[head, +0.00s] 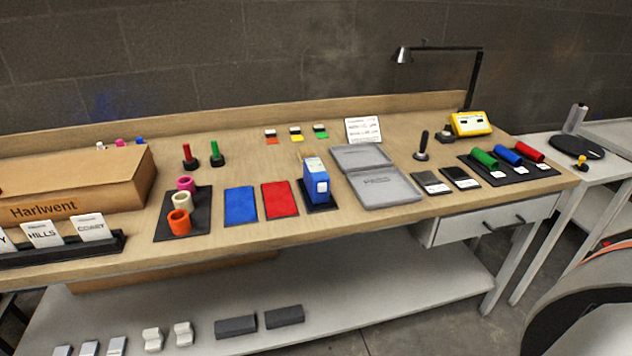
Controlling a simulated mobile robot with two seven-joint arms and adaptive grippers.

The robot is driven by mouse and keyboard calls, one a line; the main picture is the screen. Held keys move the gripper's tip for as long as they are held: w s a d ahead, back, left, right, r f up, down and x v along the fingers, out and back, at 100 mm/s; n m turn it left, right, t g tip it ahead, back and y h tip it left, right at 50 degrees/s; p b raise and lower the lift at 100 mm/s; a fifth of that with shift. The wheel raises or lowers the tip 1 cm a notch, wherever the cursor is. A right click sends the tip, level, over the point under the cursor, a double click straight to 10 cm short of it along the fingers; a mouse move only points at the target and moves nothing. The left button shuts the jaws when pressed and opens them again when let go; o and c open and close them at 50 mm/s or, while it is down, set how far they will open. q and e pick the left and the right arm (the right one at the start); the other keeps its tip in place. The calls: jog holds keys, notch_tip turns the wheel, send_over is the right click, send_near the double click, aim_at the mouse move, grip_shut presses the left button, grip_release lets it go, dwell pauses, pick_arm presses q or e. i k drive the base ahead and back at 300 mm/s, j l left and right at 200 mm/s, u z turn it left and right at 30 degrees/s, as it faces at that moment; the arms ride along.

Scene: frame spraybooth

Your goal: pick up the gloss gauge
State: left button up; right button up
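No label in the head view clearly names the gloss gauge. A blue box-shaped device (316,180) with a white panel stands upright on a black base near the middle of the bench. A yellow instrument (470,123) with small dark windows sits at the back right, under the lamp. I cannot tell for sure which of these is the gauge. Both stand free, with nothing gripping them. An open grey case (388,187) lies right of the blue device, with lettering in its lower half. Neither of my grippers is in view.
Blue (240,206) and red (280,199) panels lie left of the blue device. A black mat (535,171) with coloured rolls lies at the right. A desk lamp (474,80) stands behind. A cardboard box (75,190) fills the left. Bare wood shows along the front edge.

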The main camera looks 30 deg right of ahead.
aim_at(315, 172)
jog(key=i+l+z, duration=0.4)
jog(key=i+l, duration=0.4)
jog(key=l, duration=0.15)
jog(key=k+l+z, duration=0.15)
jog(key=l, duration=0.2)
